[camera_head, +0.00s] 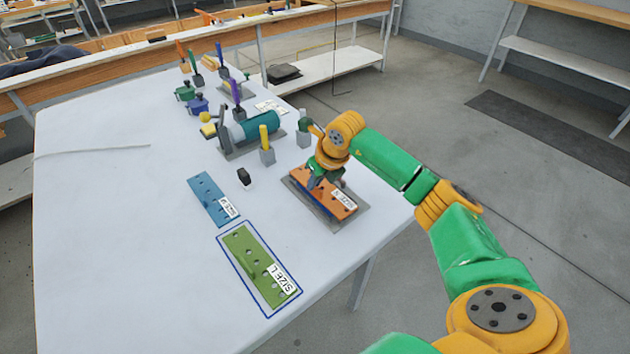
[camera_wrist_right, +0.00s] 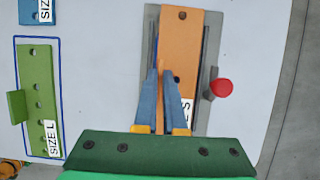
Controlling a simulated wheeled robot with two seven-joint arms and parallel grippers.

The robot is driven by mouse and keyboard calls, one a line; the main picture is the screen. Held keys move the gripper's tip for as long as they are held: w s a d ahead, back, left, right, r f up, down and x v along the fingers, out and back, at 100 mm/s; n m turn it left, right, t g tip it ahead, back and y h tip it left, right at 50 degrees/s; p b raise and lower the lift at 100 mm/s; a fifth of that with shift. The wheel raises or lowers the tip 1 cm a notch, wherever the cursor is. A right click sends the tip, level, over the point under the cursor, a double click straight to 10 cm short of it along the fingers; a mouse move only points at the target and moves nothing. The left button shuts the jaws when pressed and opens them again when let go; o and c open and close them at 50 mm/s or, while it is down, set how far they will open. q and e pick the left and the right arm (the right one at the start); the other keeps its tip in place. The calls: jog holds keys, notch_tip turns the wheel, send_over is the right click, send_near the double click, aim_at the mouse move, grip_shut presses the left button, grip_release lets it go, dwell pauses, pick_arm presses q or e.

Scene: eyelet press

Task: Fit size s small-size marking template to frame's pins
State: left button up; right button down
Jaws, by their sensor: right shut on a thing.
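The orange size S template (camera_head: 325,191) lies over the grey frame (camera_head: 351,219) at the table's right edge, roughly lined up with it. Its "SIZE S" label faces the near right end. My right gripper (camera_head: 313,183) is above the template's middle. In the right wrist view the gripper (camera_wrist_right: 160,75) is shut on a thin upright orange tab of the template (camera_wrist_right: 178,35). The frame (camera_wrist_right: 207,75) shows on both sides of it. The pins are hidden, so I cannot tell whether the template is seated. My left gripper is not in view.
The green size L template (camera_head: 248,258) lies inside a blue outline, and a blue template (camera_head: 207,194) lies behind it. A red knob (camera_wrist_right: 221,88) stands beside the frame. A teal cylindrical device (camera_head: 258,125) and grey holders (camera_head: 267,155) stand farther back.

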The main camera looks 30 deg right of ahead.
jog(key=shift+f, duration=0.3)
jog(key=c, duration=0.9)
grip_release()
jog(key=shift+r, duration=0.1)
notch_tip(320, 180, up, 5)
jog(key=p, duration=0.4)
